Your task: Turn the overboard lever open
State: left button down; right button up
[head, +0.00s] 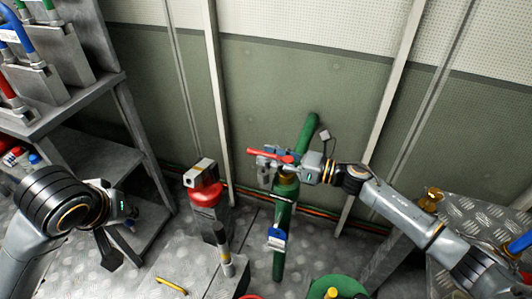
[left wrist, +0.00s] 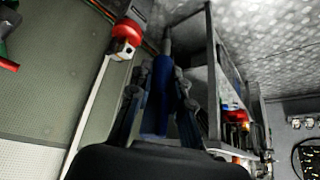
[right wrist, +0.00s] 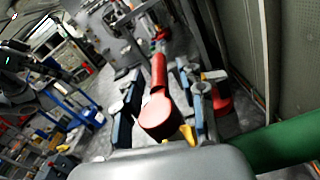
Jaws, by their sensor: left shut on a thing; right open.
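The overboard lever is a red handle (head: 270,155) on the valve of a green pipe (head: 303,140) by the wall. It points to the left in the head view. In the right wrist view the red lever (right wrist: 158,82) lies between the two fingers. My right gripper (head: 266,167) is open around the lever, and contact cannot be told. My left gripper (head: 110,245) is at the left, low over the floor, away from the pipe. In the left wrist view it is shut on a long blue object (left wrist: 158,95).
A red and grey unit (head: 205,192) stands left of the pipe. A grey shelf (head: 75,115) is at the left. A blue-and-white tag (head: 277,238) hangs on the lower pipe. A yellow bar (head: 171,285) lies on the floor. A tread-plate surface (head: 478,215) is at the right.

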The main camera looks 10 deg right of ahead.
jog(key=shift+x, duration=0.8)
grip_shut()
jog(key=shift+d, duration=0.1)
